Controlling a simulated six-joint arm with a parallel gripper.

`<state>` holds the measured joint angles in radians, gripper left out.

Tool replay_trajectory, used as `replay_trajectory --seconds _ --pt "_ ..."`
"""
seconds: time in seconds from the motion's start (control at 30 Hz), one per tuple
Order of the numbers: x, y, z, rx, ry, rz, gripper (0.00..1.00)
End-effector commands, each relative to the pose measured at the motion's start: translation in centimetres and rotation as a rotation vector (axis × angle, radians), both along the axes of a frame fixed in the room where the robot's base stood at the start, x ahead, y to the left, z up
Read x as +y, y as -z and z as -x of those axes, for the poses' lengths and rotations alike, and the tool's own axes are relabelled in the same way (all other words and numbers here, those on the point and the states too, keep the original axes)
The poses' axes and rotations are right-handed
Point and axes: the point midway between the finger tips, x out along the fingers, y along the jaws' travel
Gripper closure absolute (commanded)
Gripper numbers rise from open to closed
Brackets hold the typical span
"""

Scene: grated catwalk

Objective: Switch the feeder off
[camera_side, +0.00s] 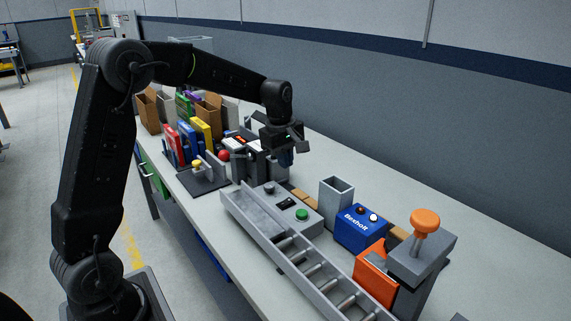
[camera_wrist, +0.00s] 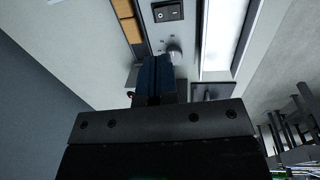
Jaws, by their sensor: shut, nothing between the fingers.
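A grey control box (camera_side: 278,212) stands on the table beside a long roller channel. It carries a black rocker switch (camera_side: 286,203), a green button (camera_side: 302,214) and a dark round knob (camera_side: 269,187). In the wrist view the rocker switch (camera_wrist: 167,11) is at the top, with light marks on it; I cannot tell which side is pressed. A grey knob (camera_wrist: 174,52) shows just beyond my fingertips. My gripper (camera_side: 287,158) is shut and empty, above the table near the box's far end; its blue fingers (camera_wrist: 154,78) are together in the wrist view. The green button is outside the wrist view.
The roller channel (camera_side: 262,229) runs along the box's near side. A grey open bin (camera_side: 336,202), a blue box (camera_side: 360,230) and an orange-knobbed device (camera_side: 425,222) stand to the right. Binders and a red-ball lever (camera_side: 224,155) crowd the left.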

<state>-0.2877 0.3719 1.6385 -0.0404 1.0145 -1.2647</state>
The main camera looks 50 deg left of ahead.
Motion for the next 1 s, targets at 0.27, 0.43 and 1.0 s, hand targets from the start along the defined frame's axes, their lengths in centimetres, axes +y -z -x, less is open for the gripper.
replay_trajectory --seconds 0.27,0.43,1.0 --pt "-0.1 5.9 -0.6 0.005 0.001 0.002 1.00" --pt "0.0 8.9 -1.0 0.004 0.001 0.001 1.00" --pt "0.0 11.3 -1.4 0.001 0.001 -0.001 1.00"
